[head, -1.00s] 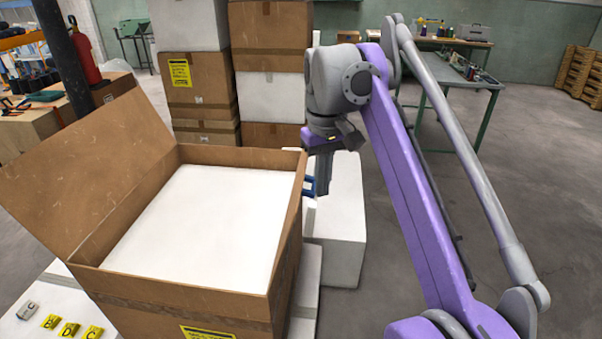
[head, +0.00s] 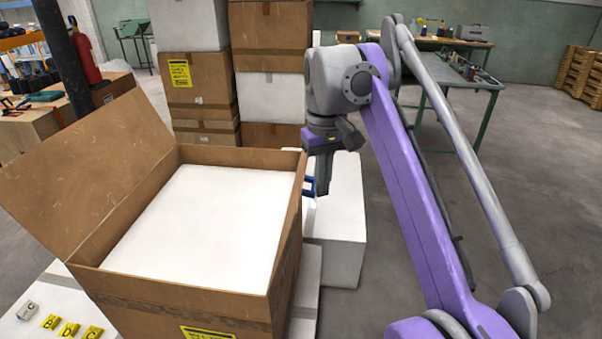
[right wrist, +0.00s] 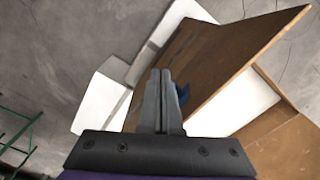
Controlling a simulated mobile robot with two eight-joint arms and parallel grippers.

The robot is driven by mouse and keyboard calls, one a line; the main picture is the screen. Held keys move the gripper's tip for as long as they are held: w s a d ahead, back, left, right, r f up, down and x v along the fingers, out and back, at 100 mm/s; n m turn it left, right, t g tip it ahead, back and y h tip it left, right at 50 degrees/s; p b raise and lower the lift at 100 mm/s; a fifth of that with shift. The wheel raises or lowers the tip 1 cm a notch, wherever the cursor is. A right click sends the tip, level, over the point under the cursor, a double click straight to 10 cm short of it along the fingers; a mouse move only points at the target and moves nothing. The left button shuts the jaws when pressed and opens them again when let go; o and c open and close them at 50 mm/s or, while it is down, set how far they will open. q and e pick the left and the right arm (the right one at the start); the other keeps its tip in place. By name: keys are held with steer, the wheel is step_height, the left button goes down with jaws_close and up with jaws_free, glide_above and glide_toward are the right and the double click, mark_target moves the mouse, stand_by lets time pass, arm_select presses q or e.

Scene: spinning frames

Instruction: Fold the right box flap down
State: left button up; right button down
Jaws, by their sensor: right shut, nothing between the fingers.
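The open cardboard box (head: 185,304) stands at the left in the head view, with a white surface filling its opening. Its left flap (head: 90,165) stands up and leans outward. No flap stands up along its right edge in the head view; whether one hangs outside there I cannot tell. My right gripper (head: 322,192) points down just outside the box's right edge, close to a small blue part (head: 309,187). In the right wrist view the shut, empty fingers (right wrist: 165,75) lie in front of a brown cardboard panel (right wrist: 235,50); contact is unclear. My left gripper is out of view.
A white box (head: 338,225) stands right of the cardboard box, under my right gripper. Stacked cartons (head: 270,35) rise behind. Small yellow lettered tags (head: 68,328) lie at the lower left. The floor at the right is open behind my right arm.

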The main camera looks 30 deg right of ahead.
steer(key=shift+w+a, duration=0.1)
stand_by(0.4)
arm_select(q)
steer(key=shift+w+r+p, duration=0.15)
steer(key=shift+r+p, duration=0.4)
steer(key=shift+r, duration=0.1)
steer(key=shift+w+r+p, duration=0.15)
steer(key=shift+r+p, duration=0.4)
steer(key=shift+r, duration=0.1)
arm_select(e)
steer(key=shift+w+a+f, duration=0.15)
steer(key=shift+w+a, duration=0.95)
steer(key=shift+a, duration=0.2)
steer(key=shift+w+a+f, duration=0.1)
steer(key=shift+w+a, duration=0.95)
steer(key=shift+a, duration=0.25)
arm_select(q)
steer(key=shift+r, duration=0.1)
arm_select(e)
steer(key=shift+w+a, duration=0.1)
